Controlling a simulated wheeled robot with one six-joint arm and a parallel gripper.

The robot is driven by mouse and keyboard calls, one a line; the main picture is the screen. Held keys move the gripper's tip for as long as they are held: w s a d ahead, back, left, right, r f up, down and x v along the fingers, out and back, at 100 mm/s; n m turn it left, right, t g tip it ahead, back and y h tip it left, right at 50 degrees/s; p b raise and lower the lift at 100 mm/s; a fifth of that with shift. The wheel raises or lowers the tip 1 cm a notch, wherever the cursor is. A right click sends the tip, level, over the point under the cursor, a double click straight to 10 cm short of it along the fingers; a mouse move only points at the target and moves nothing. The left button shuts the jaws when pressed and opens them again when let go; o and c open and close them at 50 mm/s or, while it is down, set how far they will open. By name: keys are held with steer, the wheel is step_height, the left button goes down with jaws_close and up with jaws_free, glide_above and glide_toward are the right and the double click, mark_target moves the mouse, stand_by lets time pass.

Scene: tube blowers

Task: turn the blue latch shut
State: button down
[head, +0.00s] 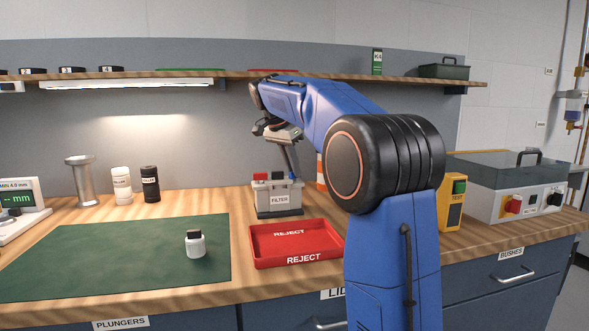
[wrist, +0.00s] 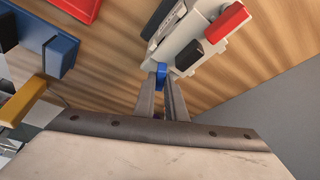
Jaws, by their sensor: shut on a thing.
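The grey-white filter box (head: 279,201), labelled FILTER, stands on the wooden bench behind the red tray. It also shows at the top of the wrist view (wrist: 213,32). A red latch (wrist: 225,22) and a black latch (wrist: 189,52) sit along it. The blue latch (wrist: 161,72) is at the end of that row, between the fingertips of my gripper (wrist: 162,86), which is shut on it. In the head view my gripper (head: 293,168) reaches down to the box's right end. There the blue latch is mostly hidden, and its angle is hard to tell.
A red REJECT tray (head: 287,261) lies in front of the box. A yellow box with a green button (head: 452,207) stands to the right. A shelf (head: 220,75) runs above.

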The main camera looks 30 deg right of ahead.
steer(key=m+g, duration=0.1)
steer(key=m, duration=0.1)
steer(key=w+m+g, duration=0.1)
steer(key=m, duration=0.2)
steer(key=shift+m, duration=0.3)
stand_by(0.5)
steer(key=c, duration=1.8)
jaws_free()
